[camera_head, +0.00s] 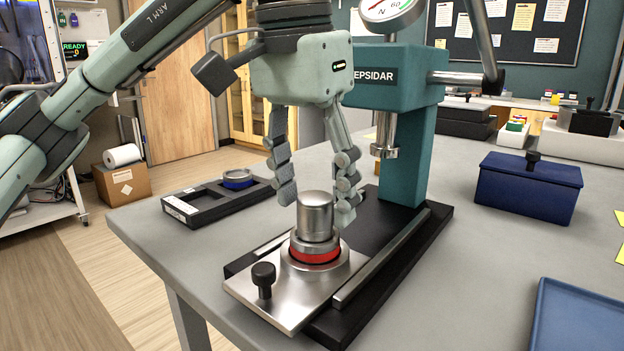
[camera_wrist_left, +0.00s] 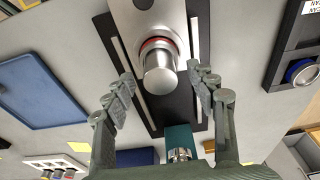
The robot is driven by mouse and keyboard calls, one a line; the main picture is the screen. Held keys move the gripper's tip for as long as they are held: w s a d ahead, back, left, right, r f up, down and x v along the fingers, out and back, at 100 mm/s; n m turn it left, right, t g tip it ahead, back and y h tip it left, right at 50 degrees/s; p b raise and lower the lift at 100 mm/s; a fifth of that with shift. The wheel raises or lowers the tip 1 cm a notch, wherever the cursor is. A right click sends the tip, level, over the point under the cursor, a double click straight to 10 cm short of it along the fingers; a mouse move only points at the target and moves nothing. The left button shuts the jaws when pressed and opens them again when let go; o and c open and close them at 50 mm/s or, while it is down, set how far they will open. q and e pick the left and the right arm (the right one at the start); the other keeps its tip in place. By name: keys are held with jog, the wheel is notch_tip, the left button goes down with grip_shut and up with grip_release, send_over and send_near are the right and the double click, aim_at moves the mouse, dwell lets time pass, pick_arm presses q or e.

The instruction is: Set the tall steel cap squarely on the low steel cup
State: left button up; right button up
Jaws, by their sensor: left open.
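The tall steel cap (camera_head: 316,214) stands upright on the low steel cup (camera_head: 314,268), with a red band (camera_head: 315,256) showing between them. I cannot tell whether it is fully seated. The cup is on a steel plate (camera_head: 265,290) with a black knob. My left gripper (camera_head: 315,207) is open, fingers pointing down, one on each side behind the cap. There is clearance in the left wrist view (camera_wrist_left: 166,82). My right gripper is not in view.
A teal press (camera_head: 425,150) stands behind on a black base (camera_head: 435,225) with steel rails. A black tray (camera_head: 190,213) with a blue-ringed steel part (camera_head: 238,182) lies left. A blue box (camera_head: 530,190) and blue tray (camera_head: 580,318) are right, with clear tabletop between.

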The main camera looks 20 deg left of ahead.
pick_arm(q)
notch_tip(320, 180, up, 12)
jog(key=s, duration=0.1)
jog(key=shift+s+a, duration=0.3)
jog(key=shift+s, duration=0.05)
jog(key=shift+f, duration=0.1)
dwell(0.3)
